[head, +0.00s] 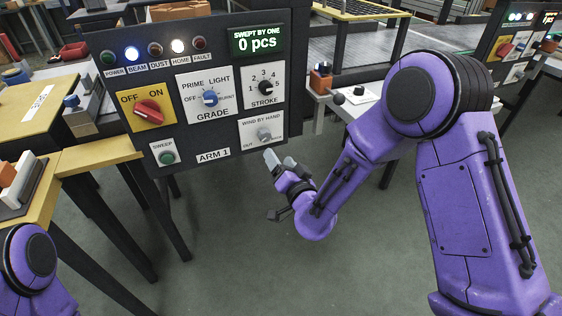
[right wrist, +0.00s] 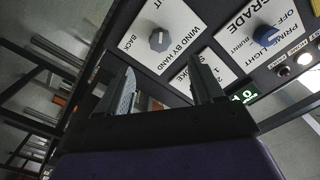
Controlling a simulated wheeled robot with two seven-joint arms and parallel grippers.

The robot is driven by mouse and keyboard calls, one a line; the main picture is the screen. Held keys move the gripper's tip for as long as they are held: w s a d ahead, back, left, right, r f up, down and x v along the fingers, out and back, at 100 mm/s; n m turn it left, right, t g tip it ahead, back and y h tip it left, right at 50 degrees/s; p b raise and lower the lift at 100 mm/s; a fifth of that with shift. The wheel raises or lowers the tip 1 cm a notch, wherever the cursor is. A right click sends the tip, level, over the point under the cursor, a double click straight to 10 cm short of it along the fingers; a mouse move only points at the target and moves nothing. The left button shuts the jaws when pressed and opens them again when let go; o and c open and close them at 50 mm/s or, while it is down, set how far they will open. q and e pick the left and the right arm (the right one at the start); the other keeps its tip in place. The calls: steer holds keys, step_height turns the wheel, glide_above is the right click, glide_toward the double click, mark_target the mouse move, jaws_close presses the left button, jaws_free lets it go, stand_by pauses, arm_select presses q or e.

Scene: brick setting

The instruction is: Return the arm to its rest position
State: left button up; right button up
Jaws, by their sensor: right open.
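My right arm (head: 468,190) is purple and reaches in from the right, bent down at the elbow. Its gripper (head: 279,160) is open and empty, just below the lower right corner of the control panel (head: 222,105). In the right wrist view the two fingers (right wrist: 163,84) stand apart with nothing between them. The grey WIND BY HAND knob (head: 264,135) is close above the fingertips; it also shows in the right wrist view (right wrist: 159,40), apart from the fingers. Part of my left arm (head: 35,265) shows at the lower left, its gripper out of frame.
The panel carries a red OFF/ON switch (head: 148,110), a blue GRADE knob (head: 210,98), a black STROKE knob (head: 265,88) and a green SWEEP button (head: 167,157). A yellow-topped table (head: 98,155) stands left. The grey floor (head: 240,240) below the gripper is clear.

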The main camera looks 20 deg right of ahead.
stand_by(0.3)
steer(key=s+d+f+g+h+p, duration=0.1)
steer(key=s+d+f+g+p, duration=0.2)
steer(key=s+f+g, duration=0.35)
steer(key=s+d+f+g+h+p, duration=0.2)
steer(key=s+d+f+g, duration=0.1)
steer(key=s+f, duration=0.65)
steer(key=s+d+f+g+p, duration=0.2)
steer(key=s, duration=0.8)
steer(key=s+d+f+g+h+p, duration=0.1)
steer(key=s+d+f+g+p, duration=0.1)
steer(key=s, duration=0.7)
steer(key=shift+s+d+n+g, duration=0.15)
steer(key=shift+s+n+g, duration=0.25)
steer(key=shift+g, duration=0.25)
steer(key=shift+w, duration=0.15)
